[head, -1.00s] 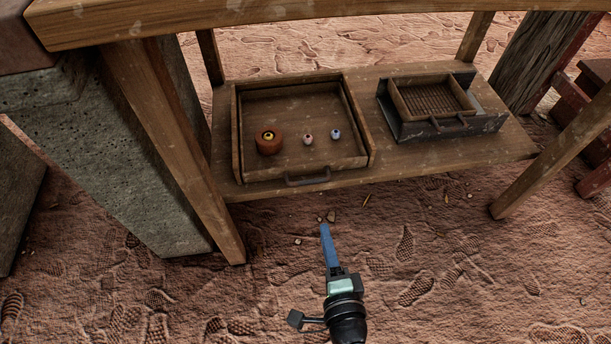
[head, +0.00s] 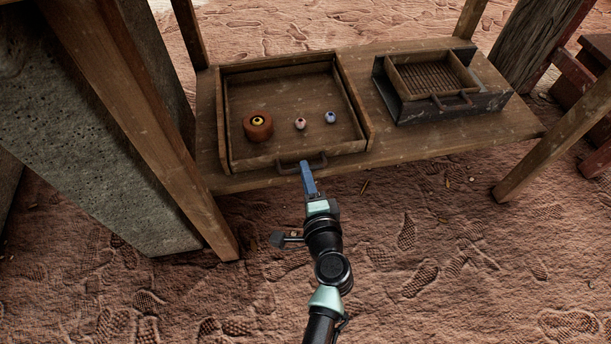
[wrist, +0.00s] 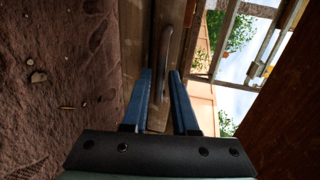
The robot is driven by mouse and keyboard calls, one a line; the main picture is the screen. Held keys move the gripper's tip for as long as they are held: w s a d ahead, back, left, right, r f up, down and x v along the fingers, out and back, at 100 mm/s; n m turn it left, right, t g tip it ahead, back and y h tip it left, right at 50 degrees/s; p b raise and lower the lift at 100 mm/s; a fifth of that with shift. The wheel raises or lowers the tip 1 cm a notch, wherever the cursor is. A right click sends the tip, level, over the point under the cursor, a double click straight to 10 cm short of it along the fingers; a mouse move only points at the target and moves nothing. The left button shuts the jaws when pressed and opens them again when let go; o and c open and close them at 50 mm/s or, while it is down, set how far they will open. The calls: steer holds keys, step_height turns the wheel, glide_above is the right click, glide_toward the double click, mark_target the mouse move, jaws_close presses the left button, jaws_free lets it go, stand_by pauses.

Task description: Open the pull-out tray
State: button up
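A shallow wooden tray (head: 232,156) with a dark curved handle (head: 287,171) on its front sits at the left of the low shelf. It holds a round brown pot (head: 258,127) and two small beads (head: 300,123). My gripper (head: 306,165) is at the middle of this handle, reaching in from the front. In the wrist view my gripper (wrist: 160,74) has its two blue fingers apart, and the handle (wrist: 165,50) shows in line with the gap between them. Whether the fingers touch it cannot be told.
A smaller wooden tray (head: 402,84) with a handle sits in a dark metal housing (head: 408,113) at the shelf's right. Wooden table legs (head: 170,150) and a concrete block (head: 70,110) stand at the left. Another leg (head: 560,140) stands at the right. The ground in front is clear.

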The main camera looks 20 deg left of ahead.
steer(key=shift+w+a+f, duration=0.1)
steer(key=shift+w+a, duration=0.15)
steer(key=shift+w, duration=0.15)
steer(key=shift+c, duration=0.4)
jaws_close()
stand_by(0.8)
